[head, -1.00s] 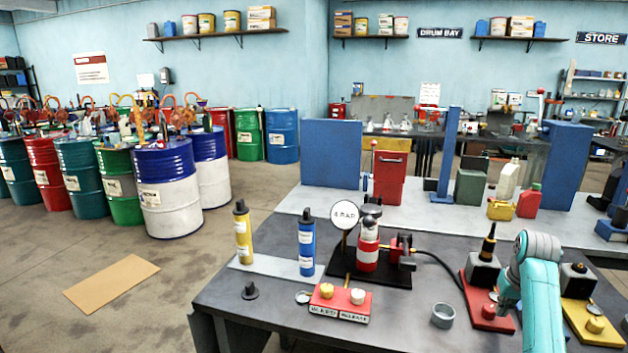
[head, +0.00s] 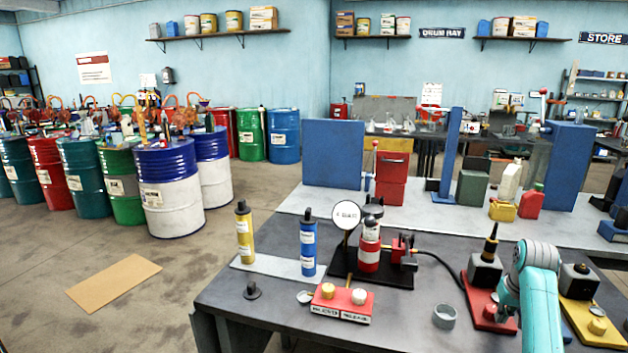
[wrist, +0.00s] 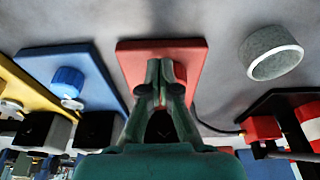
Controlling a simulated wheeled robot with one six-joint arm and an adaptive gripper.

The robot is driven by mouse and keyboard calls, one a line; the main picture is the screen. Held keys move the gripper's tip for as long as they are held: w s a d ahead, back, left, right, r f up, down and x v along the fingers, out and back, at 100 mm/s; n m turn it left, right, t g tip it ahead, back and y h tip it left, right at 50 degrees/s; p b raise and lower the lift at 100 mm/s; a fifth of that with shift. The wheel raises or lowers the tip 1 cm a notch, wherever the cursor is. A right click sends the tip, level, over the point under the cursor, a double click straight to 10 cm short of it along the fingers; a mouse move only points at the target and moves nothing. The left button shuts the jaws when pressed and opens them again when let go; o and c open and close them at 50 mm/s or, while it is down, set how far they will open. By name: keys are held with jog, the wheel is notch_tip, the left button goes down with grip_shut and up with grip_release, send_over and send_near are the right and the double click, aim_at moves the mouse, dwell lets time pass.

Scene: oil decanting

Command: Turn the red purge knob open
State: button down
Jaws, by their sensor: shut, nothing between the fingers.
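The red purge knob (head: 490,312) sits on the near part of a red base plate (head: 473,293), with a black block and nozzle (head: 486,262) behind it. In the wrist view, my gripper (wrist: 160,72) is shut, with its fingertips together over the red plate (wrist: 132,60). A bit of red knob (wrist: 180,73) shows just beside and behind the fingers; the rest is hidden by them. I cannot tell whether the fingers touch it. In the head view my teal arm hides the fingers.
A blue plate with a blue knob (wrist: 68,82) and a yellow plate (head: 592,322) lie beside the red one. A loose grey ring (head: 444,316) stands on the other side. A round gauge (head: 346,215) and a red-and-white bottle (head: 369,248) stand further left, with a black hose (head: 440,262).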

jog(key=shift+w+a, duration=0.1)
jog(key=shift+a, duration=0.65)
jog(key=shift+w+a, duration=0.35)
jog(key=shift+a, duration=0.2)
dwell(0.4)
jog(key=shift+s+a, duration=0.25)
jog(key=shift+s, duration=0.05)
jog(key=w+v, duration=0.1)
jog(key=v, duration=0.5)
jog(key=shift+d, duration=0.2)
jog(key=shift+w+r, duration=0.1)
jog(key=shift+r, duration=0.05)
